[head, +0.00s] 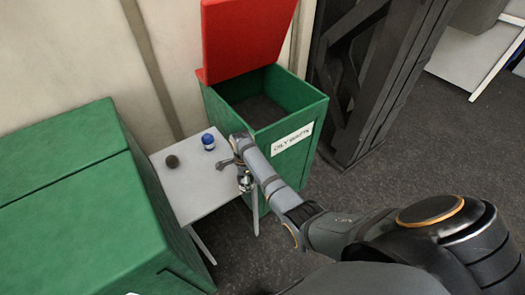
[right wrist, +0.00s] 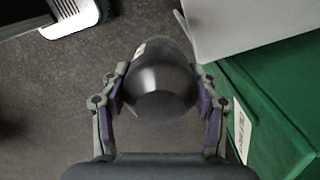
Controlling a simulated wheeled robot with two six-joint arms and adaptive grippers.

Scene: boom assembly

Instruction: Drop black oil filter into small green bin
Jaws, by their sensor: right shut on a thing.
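My right gripper (right wrist: 162,98) is shut on the black oil filter (right wrist: 160,75), a dark, smooth cylinder between its two fingers. In the head view this gripper (head: 244,178) is in front of the small green bin (head: 293,158), beside the table's right edge, outside the bin opening. The filter is mostly hidden by the gripper and arm there. The bin has an "oily waste" label and its red lid (head: 245,35) stands open. Its green side also shows at the right of the right wrist view (right wrist: 275,100). My left gripper is not in view.
A small white table (head: 200,190) left of the bin holds a dark round object (head: 172,161) and a blue one (head: 208,142). A large green box (head: 75,215) stands at the left. A black metal frame (head: 375,85) rises right of the bin.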

